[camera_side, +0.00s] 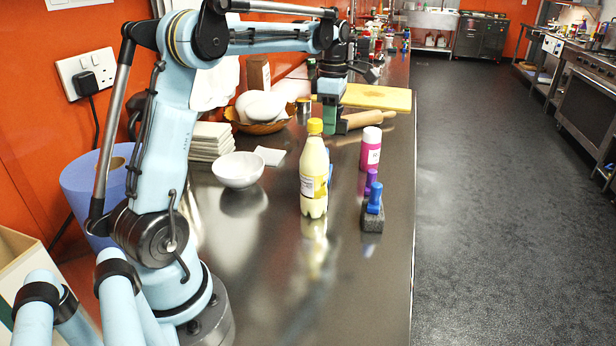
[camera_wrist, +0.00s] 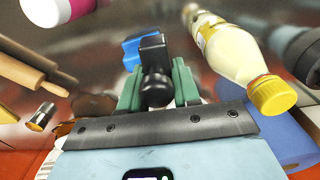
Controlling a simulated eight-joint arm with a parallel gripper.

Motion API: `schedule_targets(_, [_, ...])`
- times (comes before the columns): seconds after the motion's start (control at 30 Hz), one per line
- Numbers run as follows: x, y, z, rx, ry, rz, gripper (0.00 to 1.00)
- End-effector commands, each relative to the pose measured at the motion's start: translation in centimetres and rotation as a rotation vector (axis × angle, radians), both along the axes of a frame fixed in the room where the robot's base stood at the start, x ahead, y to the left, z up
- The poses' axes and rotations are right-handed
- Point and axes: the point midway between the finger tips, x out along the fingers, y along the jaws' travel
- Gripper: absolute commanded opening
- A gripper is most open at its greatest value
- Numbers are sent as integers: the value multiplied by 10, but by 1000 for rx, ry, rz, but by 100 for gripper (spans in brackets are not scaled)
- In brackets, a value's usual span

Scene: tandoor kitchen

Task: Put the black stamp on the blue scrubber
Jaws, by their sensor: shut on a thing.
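My gripper (camera_side: 330,118) hangs above the counter behind the yellow-capped bottle in the side view. Its green fingers (camera_wrist: 158,88) are shut on the black stamp (camera_wrist: 154,58), whose rounded handle points back at the wrist camera. I cannot pick out the stamp in the side view. A blue block, apparently the blue scrubber (camera_wrist: 131,50), shows partly behind the stamp in the wrist view. In the side view a blue piece (camera_side: 331,170) shows on the counter below my gripper, mostly hidden by the bottle. The stamp looks apart from it, held higher.
The yellow-capped bottle (camera_side: 314,175) and a pink bottle (camera_side: 371,148) stand close by. A rolling pin (camera_side: 362,119) lies behind. The front counter is clear.

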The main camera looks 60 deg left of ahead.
Motion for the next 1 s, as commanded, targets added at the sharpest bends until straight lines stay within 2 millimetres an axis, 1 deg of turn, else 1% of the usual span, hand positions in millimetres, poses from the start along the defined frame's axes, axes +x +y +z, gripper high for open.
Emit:
schedule_targets(0.03, [-1, 12, -7, 0, 0, 4, 1])
schedule_targets(0.1, [-2, 26, -16, 0, 0, 3, 1])
schedule_targets(0.2, [-3, 44, -26, 0, 0, 1, 1])
schedule_targets(0.33, [-3, 58, -35, 0, 0, -1, 1])
schedule_targets(0.47, [-3, 63, -40, 0, 0, -3, 1])
schedule_targets(0.73, [-3, 63, -74, 0, 0, -3, 1])
schedule_targets(0.83, [-3, 63, -78, 0, 0, -4, 1])
schedule_targets(1.0, [-3, 63, -78, 0, 0, -4, 1])
